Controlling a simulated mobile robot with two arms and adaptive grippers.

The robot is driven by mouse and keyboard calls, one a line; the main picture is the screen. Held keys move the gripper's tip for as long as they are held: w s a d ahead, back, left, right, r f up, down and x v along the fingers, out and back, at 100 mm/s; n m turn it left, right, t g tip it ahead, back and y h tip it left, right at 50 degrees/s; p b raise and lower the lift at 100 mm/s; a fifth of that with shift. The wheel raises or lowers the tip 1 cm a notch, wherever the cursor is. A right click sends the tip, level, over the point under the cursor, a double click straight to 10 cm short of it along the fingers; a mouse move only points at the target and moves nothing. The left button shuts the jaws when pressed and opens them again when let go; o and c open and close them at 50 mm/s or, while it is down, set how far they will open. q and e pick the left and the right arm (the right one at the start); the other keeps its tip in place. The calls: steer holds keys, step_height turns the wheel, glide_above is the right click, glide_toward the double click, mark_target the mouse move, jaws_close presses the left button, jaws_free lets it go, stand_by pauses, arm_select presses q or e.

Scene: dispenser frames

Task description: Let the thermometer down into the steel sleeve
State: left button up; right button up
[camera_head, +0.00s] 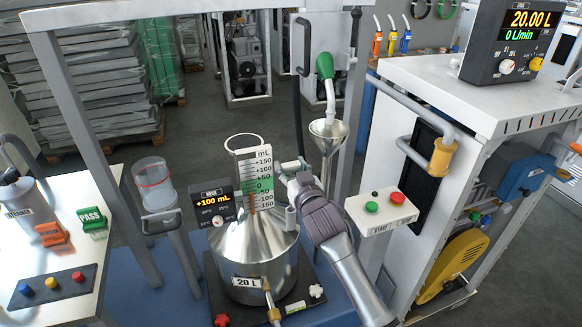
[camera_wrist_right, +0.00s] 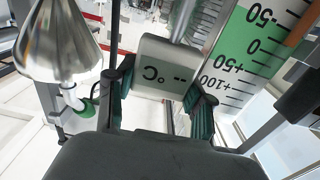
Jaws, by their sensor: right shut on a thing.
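The thermometer shows in the right wrist view as a pale head (camera_wrist_right: 160,72) with a "°C --" display. Its thin stem (camera_wrist_right: 186,20) runs away from the head. My right gripper (camera_wrist_right: 158,92) is shut on the head, with a green-padded finger on each side. In the head view my right gripper (camera_head: 289,168) is just right of the scale plate (camera_head: 255,182), above the steel 20 L can (camera_head: 252,262). The stem's lower end is unclear. I cannot clearly make out the steel sleeve or whether the stem is in it. My left gripper is not in view.
A steel funnel (camera_head: 329,130) with a green nozzle (camera_head: 325,68) stands behind right. A button box (camera_head: 382,212) is right of my arm. A clear jug (camera_head: 154,183) stands left of the can. A white dispenser (camera_head: 450,90) fills the right side.

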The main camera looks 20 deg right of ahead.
steer(key=shift+f+b, duration=2.8)
steer(key=shift+f, duration=1.3)
steer(key=o, duration=1.2)
steer(key=shift+d, duration=0.1)
steer(key=shift+o, duration=0.2)
steer(key=shift+s, duration=0.15)
steer(key=s, duration=1.1)
steer(key=shift+s, duration=0.4)
steer(key=shift+d, duration=0.1)
